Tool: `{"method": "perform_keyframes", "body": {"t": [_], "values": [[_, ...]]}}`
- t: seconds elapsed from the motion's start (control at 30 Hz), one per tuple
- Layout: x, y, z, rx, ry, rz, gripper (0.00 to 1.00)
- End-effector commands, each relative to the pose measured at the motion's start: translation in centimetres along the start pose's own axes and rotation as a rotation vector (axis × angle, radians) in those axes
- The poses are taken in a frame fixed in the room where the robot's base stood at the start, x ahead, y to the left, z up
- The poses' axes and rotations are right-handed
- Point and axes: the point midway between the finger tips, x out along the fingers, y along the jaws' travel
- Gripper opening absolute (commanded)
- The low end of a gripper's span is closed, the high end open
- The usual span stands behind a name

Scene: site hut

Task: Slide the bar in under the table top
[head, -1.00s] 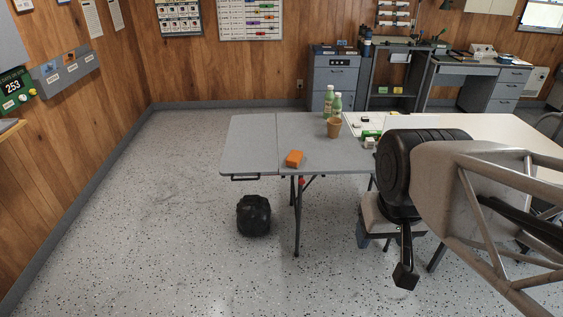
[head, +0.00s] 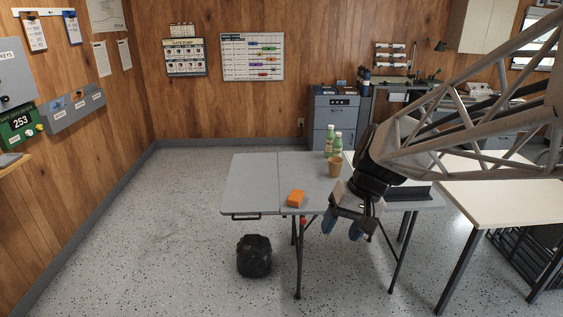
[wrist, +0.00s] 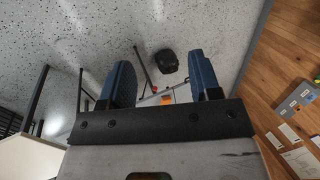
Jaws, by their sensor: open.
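The grey folding table (head: 250,180) has a seam across its top, and the leaf left of the seam is level with the rest. A short black bar (head: 246,217) shows just below the front edge of the leaf, near its left corner. My gripper (head: 342,229) has its blue fingers pointing down, in front of the table's front edge and well right of the bar. Its fingers are apart and empty; they also show in the wrist view (wrist: 162,80). I cannot make out the bar clearly in the wrist view.
An orange block (head: 296,198) lies near the front edge by the seam. Two green bottles (head: 332,145) and a brown cup (head: 335,169) stand farther back. A black bag (head: 254,256) sits on the floor below the leaf. The floor left of the table is clear.

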Motion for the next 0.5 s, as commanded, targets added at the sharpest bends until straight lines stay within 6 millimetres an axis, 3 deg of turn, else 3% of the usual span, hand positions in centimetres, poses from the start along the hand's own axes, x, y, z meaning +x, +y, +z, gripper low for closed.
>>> {"method": "perform_keyframes", "body": {"t": [0.5], "values": [[3.7, -0.3, -10.8, 0.023, -0.083, -0.256, 0.57]]}}
